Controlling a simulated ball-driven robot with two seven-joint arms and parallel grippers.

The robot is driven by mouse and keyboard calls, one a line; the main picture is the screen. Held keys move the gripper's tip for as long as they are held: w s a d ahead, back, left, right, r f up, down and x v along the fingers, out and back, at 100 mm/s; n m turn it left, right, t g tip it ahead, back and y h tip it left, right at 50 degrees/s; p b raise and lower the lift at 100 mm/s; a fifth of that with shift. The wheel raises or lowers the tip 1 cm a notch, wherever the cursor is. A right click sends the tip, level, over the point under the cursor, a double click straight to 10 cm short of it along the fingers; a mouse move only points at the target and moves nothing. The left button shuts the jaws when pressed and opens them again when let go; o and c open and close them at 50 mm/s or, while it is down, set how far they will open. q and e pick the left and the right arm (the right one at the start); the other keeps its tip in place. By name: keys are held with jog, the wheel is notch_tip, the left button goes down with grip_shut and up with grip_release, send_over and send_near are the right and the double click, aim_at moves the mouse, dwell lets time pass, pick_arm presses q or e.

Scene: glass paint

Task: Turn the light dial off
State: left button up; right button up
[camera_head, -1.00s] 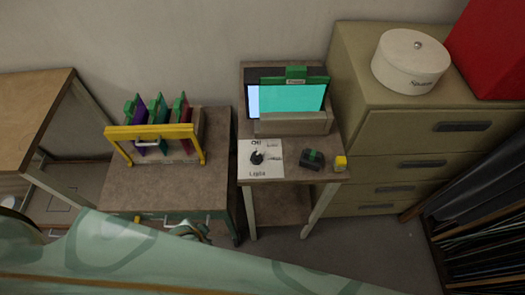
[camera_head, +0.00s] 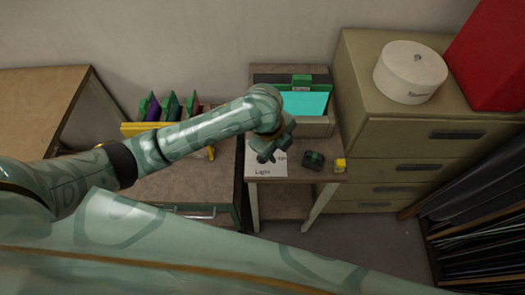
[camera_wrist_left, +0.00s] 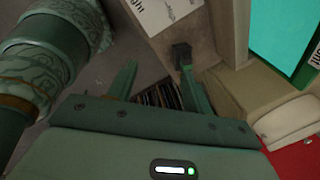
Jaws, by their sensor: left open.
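The light dial sits on a white card marked "Light" (camera_head: 264,172) on the small table. In the head view my left gripper (camera_head: 266,155) is over the card and hides the dial. The gripper points down and is open. In the left wrist view, the two fingers (camera_wrist_left: 158,80) stand apart, and part of a white printed card (camera_wrist_left: 160,12) shows beyond them at the top. I cannot make out the dial there, nor tell whether the fingers touch it. My right gripper is not in view.
A black device with a green top (camera_head: 314,160) and a yellow block (camera_head: 340,165) are right of the card. A teal screen (camera_head: 305,103) stands behind. A yellow rack (camera_head: 135,128) is on the left table. Drawers (camera_head: 385,150) stand close on the right.

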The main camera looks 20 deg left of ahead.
pick_arm(q)
jog(key=w+a+r+m+g+y, duration=0.1)
jog(key=w+a+m+g+y, duration=0.1)
jog(key=w+a, duration=0.35)
jog(key=f+b, duration=0.1)
jog(key=f, duration=0.4)
jog(key=f+b, duration=0.2)
jog(key=f, duration=0.3)
jog(key=f+b, duration=0.2)
jog(key=f, duration=0.3)
jog(key=shift+s+a+f, duration=0.15)
jog(key=shift+a+f, duration=0.1)
jog(key=shift+f, duration=0.1)
jog(key=c, duration=1)
jog(key=shift+o, duration=0.2)
